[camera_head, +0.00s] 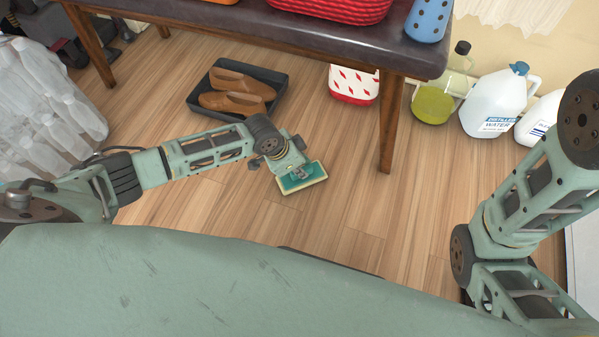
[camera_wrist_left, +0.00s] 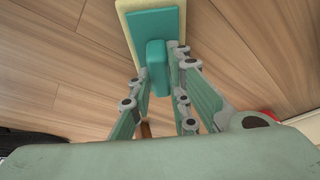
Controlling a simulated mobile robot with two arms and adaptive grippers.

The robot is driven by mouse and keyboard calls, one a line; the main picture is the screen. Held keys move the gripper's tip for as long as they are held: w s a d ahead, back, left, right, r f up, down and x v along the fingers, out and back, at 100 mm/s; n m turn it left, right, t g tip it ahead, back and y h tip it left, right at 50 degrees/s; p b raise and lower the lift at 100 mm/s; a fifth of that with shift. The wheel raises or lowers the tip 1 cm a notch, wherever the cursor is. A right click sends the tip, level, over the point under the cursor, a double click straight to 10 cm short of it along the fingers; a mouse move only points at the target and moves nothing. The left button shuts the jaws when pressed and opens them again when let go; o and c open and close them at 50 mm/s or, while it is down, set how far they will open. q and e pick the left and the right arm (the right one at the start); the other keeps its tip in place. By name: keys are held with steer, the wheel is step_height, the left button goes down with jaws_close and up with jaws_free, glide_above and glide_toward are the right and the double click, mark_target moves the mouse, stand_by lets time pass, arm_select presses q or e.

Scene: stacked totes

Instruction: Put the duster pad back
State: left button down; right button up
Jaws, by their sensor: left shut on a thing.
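The duster pad (camera_head: 303,179) is a flat teal block with a pale yellow edge. My left gripper (camera_head: 298,172) is shut on it, seen from above over the wood floor. In the left wrist view the pad (camera_wrist_left: 155,25) shows at the top, and its teal raised grip lies between the fingers of my left gripper (camera_wrist_left: 163,75). I cannot tell whether the pad touches the floor. My right arm shows at the right of the head view, but its gripper is out of view.
A dark bench (camera_head: 270,28) stands at the back. Under it are a black tray (camera_head: 196,98) with brown shoes (camera_head: 235,92) and a red-and-white container (camera_head: 353,84). A green-liquid jug (camera_head: 433,104) and a water jug (camera_head: 493,103) stand right. Clear bottles (camera_head: 50,115) are left. Central floor is free.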

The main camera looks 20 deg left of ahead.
arm_select(q)
steer(key=shift+f, duration=0.15)
steer(key=shift+f, duration=0.15)
steer(key=c, duration=1.6)
jaws_free()
steer(key=shift+c, duration=0.2)
